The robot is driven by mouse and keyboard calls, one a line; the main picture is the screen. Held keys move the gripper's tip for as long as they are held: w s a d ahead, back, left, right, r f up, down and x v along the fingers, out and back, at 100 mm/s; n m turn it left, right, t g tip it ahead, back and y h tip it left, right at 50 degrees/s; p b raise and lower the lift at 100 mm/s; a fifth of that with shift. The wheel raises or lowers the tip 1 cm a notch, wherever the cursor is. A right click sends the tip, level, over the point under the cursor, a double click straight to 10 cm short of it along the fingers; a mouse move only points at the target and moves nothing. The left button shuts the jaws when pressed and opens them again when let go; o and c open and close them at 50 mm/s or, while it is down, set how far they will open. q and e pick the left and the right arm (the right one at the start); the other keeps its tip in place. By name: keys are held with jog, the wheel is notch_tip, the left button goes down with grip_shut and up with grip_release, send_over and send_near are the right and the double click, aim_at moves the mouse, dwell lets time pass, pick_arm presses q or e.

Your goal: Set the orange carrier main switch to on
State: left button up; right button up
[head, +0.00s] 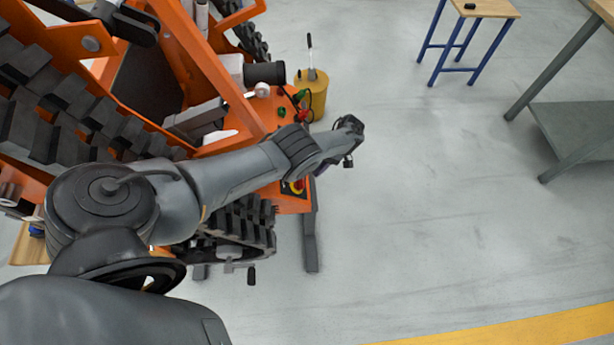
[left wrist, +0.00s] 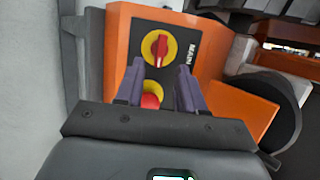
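The orange carrier (head: 190,60) is a tracked machine at the left of the head view. Its main switch (left wrist: 159,48), a red knob on a yellow disc beside the label MAIN, shows in the left wrist view on a dark plate. The red handle lies roughly along the picture's vertical. A red button on yellow (left wrist: 150,101) is below it, partly between my fingers. My left gripper (left wrist: 160,76) is open and empty, its fingertips just short of the switch and to either side. Contact cannot be told. In the head view my left arm hides much of the panel. My right gripper is not in view.
Black tracks (head: 235,228) flank the carrier. A yellow cylinder (head: 313,95) with an upright lever stands behind the panel. A blue-legged table (head: 484,8) and a grey-legged workbench (head: 575,125) stand at the right. The floor between is clear.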

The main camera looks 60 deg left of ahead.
pick_arm(q)
jog(key=v, duration=0.4)
jog(key=shift+w+r+b, duration=0.1)
jog(key=shift+b, duration=0.2)
